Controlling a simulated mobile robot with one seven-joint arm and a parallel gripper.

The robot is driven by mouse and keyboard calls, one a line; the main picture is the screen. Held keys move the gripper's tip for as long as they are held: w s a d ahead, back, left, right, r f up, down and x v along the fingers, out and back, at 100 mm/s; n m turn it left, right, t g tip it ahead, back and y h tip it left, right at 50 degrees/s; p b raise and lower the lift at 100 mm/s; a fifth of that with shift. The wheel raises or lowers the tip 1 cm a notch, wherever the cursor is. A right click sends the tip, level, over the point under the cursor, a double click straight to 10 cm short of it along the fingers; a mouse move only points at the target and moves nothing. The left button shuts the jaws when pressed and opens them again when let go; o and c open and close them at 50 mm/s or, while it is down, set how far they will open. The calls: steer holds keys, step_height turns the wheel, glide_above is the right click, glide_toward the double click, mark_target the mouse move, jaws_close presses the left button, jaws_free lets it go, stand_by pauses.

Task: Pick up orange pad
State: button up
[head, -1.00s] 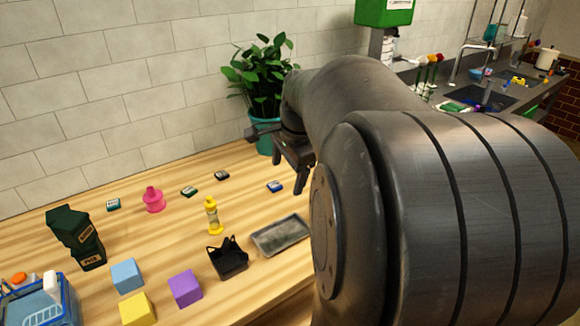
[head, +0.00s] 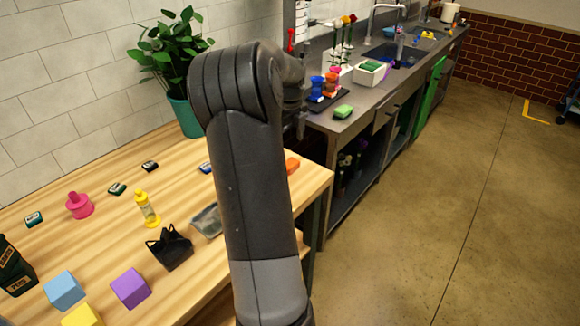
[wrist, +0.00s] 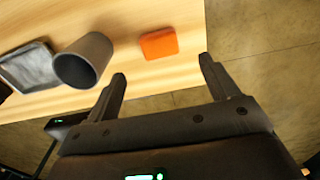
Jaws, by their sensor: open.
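The orange pad (wrist: 159,43) lies flat on the wooden table (wrist: 150,75), near the table's edge, in the wrist view. In the head view the orange pad (head: 292,165) shows only in part, just right of my arm. My gripper (wrist: 162,70) is open and empty. In the wrist view its two fingers point toward the table, with the pad beyond and between their tips, apart from them. In the head view my arm hides most of the gripper.
A grey cup (wrist: 83,60) stands left of the pad, beside a grey tray (wrist: 30,66). A plant in a teal pot (head: 186,117) is at the back. A dark counter with a green block (head: 343,111) stands to the right. Open floor (head: 420,200) lies beyond the table edge.

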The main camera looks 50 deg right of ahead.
mark_target(290, 163)
step_height(290, 163, down, 8)
steer(key=shift+s, duration=0.1)
stand_by(0.4)
steer(key=c, duration=1.1)
